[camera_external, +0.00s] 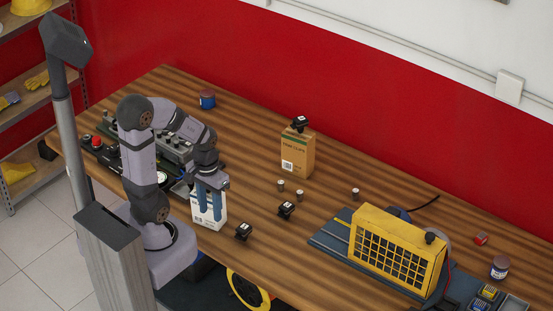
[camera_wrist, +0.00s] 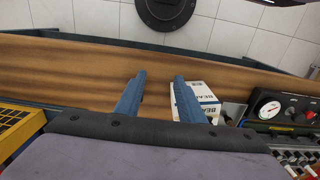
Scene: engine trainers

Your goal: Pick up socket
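Several small silvery cylinders that look like sockets stand on the wooden bench: a pair (camera_external: 281,185) (camera_external: 299,195) in front of the brown carton, and one (camera_external: 354,193) further right. I cannot tell which is the task's socket. None is clearly visible in the wrist view. My gripper (camera_external: 209,207) points down at the left of the bench, left of these cylinders. In the wrist view my gripper (camera_wrist: 159,76) has its two blue fingers apart with nothing held between them. Its right finger overlaps a white box in that view.
The white box (camera_external: 207,219) stands by my fingers and shows in the wrist view (camera_wrist: 205,93). A brown carton (camera_external: 297,156) carries a black part (camera_external: 300,123). Two more black parts (camera_external: 286,209) (camera_external: 243,231) lie nearby. A yellow grille unit (camera_external: 397,250) stands right. Gauge panel (camera_wrist: 285,108) lies left externally.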

